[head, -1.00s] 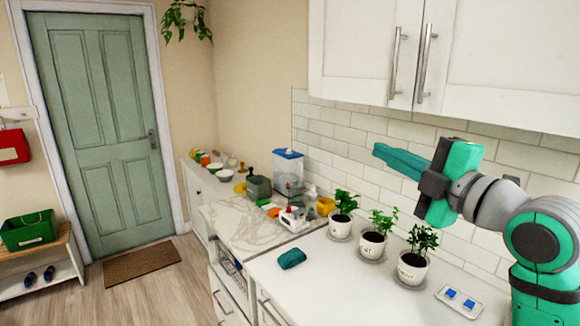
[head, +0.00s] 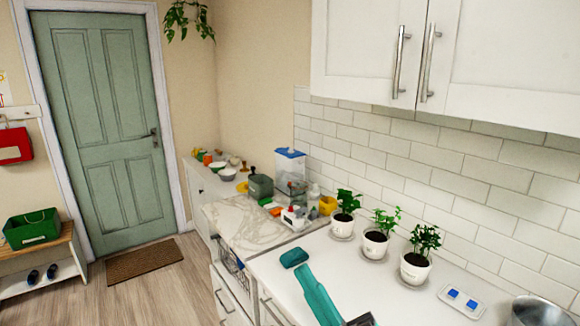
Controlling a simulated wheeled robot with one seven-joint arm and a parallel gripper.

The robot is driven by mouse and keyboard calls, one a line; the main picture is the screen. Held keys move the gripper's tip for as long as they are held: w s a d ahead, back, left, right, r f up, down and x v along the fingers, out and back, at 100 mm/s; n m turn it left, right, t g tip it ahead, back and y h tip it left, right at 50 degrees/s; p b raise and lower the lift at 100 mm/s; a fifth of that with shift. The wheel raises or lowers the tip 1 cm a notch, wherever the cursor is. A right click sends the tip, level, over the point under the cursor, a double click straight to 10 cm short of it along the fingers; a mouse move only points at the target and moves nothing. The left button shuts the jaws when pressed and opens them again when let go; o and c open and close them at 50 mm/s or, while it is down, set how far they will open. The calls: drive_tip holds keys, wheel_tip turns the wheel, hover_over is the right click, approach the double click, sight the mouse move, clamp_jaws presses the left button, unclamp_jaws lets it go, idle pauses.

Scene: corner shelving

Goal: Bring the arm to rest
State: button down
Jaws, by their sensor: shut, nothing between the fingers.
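My gripper (head: 304,273) shows at the bottom of the head view, over the white counter (head: 268,266). Its teal fingers are together, with nothing between them, and point up and left in the picture. Only the fingers and part of the dark gripper body show; the rest of my arm is outside the frame. A small teal item (head: 294,257), perhaps a folded cloth, lies on the counter just beyond the fingertips in the picture. I cannot tell how high the gripper is above the counter.
Several potted plants (head: 375,244) stand along the tiled wall, right of the gripper. A white tray with blue squares (head: 461,300) and a metal pot (head: 540,311) are further right. Wall cabinets (head: 480,60) hang above. Bottles and containers (head: 292,217) crowd the marble top.

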drive_tip(key=s+a+f+m+t+h, duration=0.2)
drive_tip(key=s+f+m+h, duration=0.7)
drive_tip(key=f, duration=0.3)
drive_tip(key=s+a+f+m+t+h, duration=0.1)
drive_tip(key=s+f+m+t+h, duration=0.1)
drive_tip(key=s+f+m+h, duration=0.75)
drive_tip(key=s+f+m+g, duration=0.1)
drive_tip(key=s+f+g, duration=0.7)
drive_tip(key=s+f, duration=0.6)
drive_tip(key=shift+s+a+f, duration=0.2)
drive_tip(key=shift+s+f, duration=0.05)
drive_tip(key=shift+f, duration=0.4)
drive_tip(key=shift+m, duration=0.25)
